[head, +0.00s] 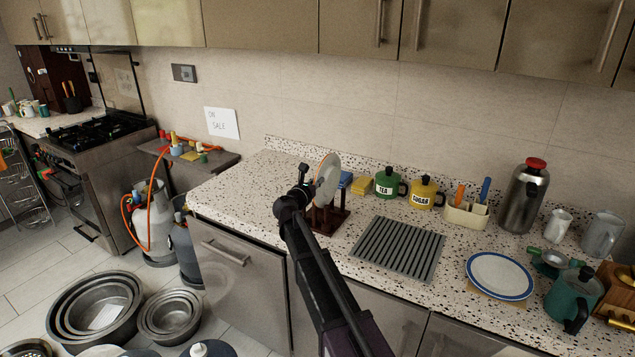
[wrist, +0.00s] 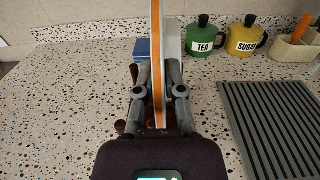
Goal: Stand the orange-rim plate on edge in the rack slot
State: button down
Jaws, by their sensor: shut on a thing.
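The orange-rim plate (head: 329,176) stands upright on edge in the head view. In the wrist view the plate (wrist: 157,62) shows edge-on as a narrow orange and pale strip. My gripper (head: 309,192) is shut on the plate, with one finger on each side of it in the wrist view (wrist: 157,85). The dark brown wooden rack (head: 330,220) stands on the counter directly below the plate. Only bits of the rack (wrist: 121,127) show around my fingers in the wrist view. The plate's lower edge is hidden there, so I cannot tell whether it touches the slot.
A ribbed grey drain mat (head: 398,248) lies right of the rack. A blue-rimmed plate (head: 499,275) lies flat farther right. A green tea canister (head: 388,183), a yellow sugar canister (head: 425,192) and yellow sponges (head: 361,186) stand behind. The counter left of the rack is clear.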

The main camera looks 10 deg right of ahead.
aim_at(318, 196)
jog(key=shift+f+b, duration=1.15)
jog(key=shift+f, duration=0.1)
jog(key=shift+f, duration=0.2)
dwell(0.8)
jog(key=shift+f+b, duration=0.3)
jog(key=shift+b, duration=0.2)
jog(key=shift+f+b, duration=1.1)
dwell(1.3)
jog(key=c, duration=0.7)
grip_release()
jog(key=o, duration=0.7)
